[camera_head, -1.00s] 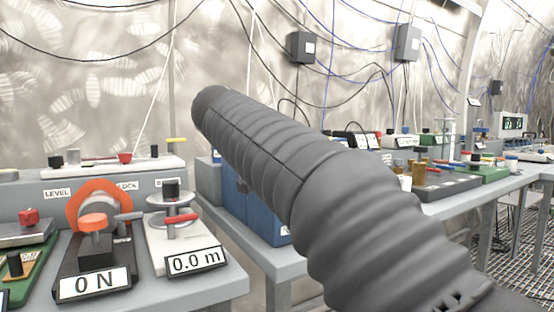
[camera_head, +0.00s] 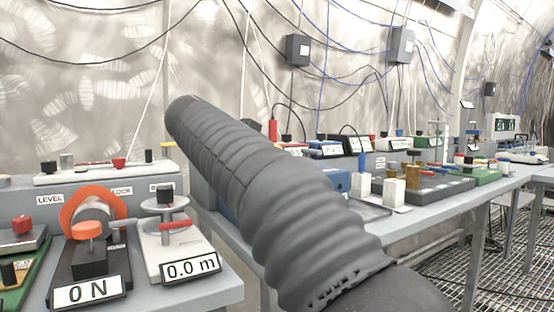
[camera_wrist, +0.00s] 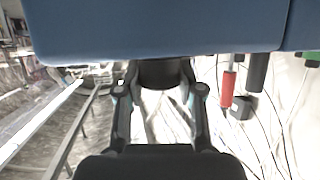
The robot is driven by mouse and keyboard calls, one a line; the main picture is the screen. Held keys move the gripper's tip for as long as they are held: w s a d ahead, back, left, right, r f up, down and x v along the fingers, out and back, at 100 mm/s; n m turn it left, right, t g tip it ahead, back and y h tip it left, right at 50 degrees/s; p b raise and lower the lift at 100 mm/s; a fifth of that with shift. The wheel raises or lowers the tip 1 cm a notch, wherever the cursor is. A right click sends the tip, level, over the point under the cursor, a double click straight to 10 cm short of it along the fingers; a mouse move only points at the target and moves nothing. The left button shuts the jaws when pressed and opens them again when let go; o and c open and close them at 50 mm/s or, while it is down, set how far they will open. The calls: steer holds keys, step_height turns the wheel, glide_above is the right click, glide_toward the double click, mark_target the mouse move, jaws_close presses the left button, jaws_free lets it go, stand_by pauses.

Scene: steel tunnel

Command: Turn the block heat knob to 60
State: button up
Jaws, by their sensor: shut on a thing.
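In the wrist view my gripper (camera_wrist: 158,78) has its two fingers on either side of a dark round knob (camera_wrist: 160,72) and is shut on it. The knob sits against a large blue housing (camera_wrist: 160,28) that fills the top of that view. No label, pointer or scale for the knob is readable, so its setting cannot be told. In the head view my grey arm hides the gripper and the knob. Part of a blue unit (camera_head: 336,181) shows just right of the arm on the bench.
Left of my arm stand an orange ring device with a "0 N" sign (camera_head: 90,292) and a stand with a "0.0 m" sign (camera_head: 190,268). White blocks (camera_head: 362,186) and a dark tray (camera_head: 440,188) lie to the right. A red cylinder (camera_wrist: 227,88) and cables are near the gripper.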

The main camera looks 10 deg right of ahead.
steer(key=o, duration=1.2)
steer(key=shift+f, duration=0.15)
steer(key=shift+c, duration=0.2)
steer(key=v, duration=1.2)
steer(key=shift+a, duration=0.1)
